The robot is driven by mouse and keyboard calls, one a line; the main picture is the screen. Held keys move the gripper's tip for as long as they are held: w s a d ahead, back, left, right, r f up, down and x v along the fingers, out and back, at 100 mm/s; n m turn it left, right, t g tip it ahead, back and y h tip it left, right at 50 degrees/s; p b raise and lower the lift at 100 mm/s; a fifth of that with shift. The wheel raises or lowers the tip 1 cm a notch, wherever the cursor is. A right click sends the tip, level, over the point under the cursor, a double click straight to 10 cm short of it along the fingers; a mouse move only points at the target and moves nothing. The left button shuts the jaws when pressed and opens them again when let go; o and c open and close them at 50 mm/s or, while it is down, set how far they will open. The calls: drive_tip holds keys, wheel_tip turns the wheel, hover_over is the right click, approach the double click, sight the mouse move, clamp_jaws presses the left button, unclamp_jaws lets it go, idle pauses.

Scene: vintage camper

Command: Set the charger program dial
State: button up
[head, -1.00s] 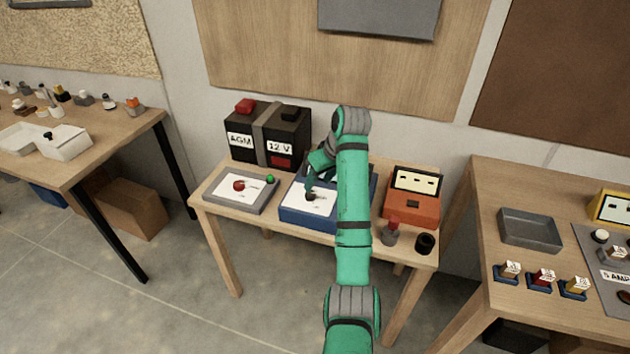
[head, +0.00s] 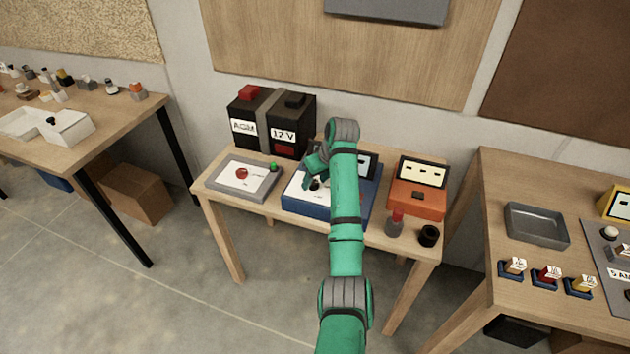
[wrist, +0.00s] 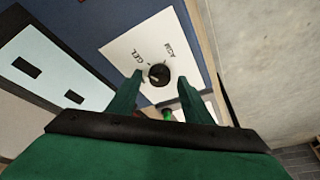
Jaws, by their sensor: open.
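The charger (head: 330,208) is a blue box in the middle of the small wooden table, with a white panel. Its program dial is a black knob (wrist: 159,74) with a light pointer mark, on the white panel (wrist: 135,50) labelled GEL and AGM in the wrist view. In the head view the dial (head: 314,185) shows just below my gripper (head: 316,172). In the wrist view my gripper (wrist: 160,88) is open, its two green fingers on either side of the dial's near side. I cannot tell whether they touch it. My arm hides part of the charger.
A black battery (head: 272,120) marked AGM and 12 V stands behind. A grey panel (head: 245,180) with a red knob and green button lies left. An orange meter (head: 418,187), a red-topped grey piece (head: 394,224) and a black cup (head: 428,236) stand right.

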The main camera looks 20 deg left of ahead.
drive_tip(key=shift+w+f, duration=0.1)
drive_tip(key=shift+f, duration=0.15)
drive_tip(key=c, duration=1)
drive_tip(key=shift+c, duration=0.2)
